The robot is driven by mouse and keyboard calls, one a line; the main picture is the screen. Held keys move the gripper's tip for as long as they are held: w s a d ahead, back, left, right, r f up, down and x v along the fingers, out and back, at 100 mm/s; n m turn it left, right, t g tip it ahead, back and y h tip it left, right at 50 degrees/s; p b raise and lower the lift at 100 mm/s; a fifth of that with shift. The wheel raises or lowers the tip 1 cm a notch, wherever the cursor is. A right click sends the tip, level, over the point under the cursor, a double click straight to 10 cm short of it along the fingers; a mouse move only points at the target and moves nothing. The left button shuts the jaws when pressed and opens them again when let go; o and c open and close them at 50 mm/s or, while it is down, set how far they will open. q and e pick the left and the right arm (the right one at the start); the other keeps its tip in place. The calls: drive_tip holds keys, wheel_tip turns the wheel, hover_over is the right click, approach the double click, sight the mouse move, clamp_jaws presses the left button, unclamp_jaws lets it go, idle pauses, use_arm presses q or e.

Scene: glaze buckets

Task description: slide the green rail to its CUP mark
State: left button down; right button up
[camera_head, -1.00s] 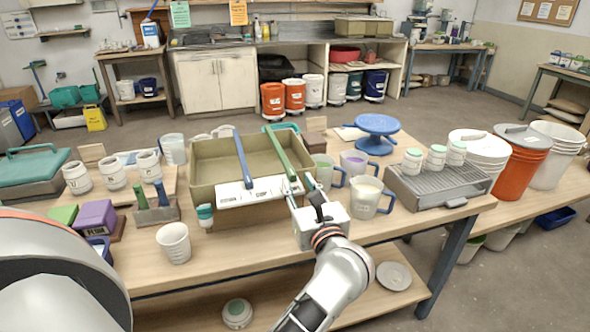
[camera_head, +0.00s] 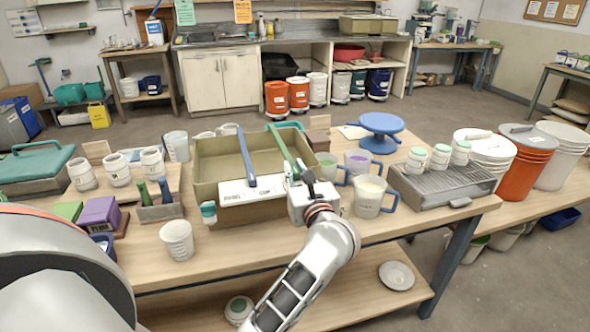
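The green rail (camera_head: 280,147) lies front to back across the top of an olive tub (camera_head: 215,165), near its right side. A blue rail (camera_head: 245,155) lies across it further left. A white marked strip (camera_head: 250,189) sits on the tub's front edge; its lettering is too small to read, and my gripper hides its right part. My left gripper (camera_head: 298,178) is at the green rail's front end. Its fingertips are mostly hidden by its own body, so I cannot tell whether they grip the rail. My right gripper is not in view.
Mugs, including a white one (camera_head: 369,195), stand close right of my gripper. A grey rack (camera_head: 440,187) with lidded jars is further right. A white cup (camera_head: 177,240) and a holder (camera_head: 158,211) with upright handles stand left of the tub.

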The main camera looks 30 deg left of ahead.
sight(272, 181)
use_arm(q)
drive_tip(key=s+a, duration=0.4)
drive_tip(key=shift+s+p, duration=0.35)
drive_tip(key=shift+p, duration=0.05)
drive_tip(key=c, duration=2)
unclamp_jaws()
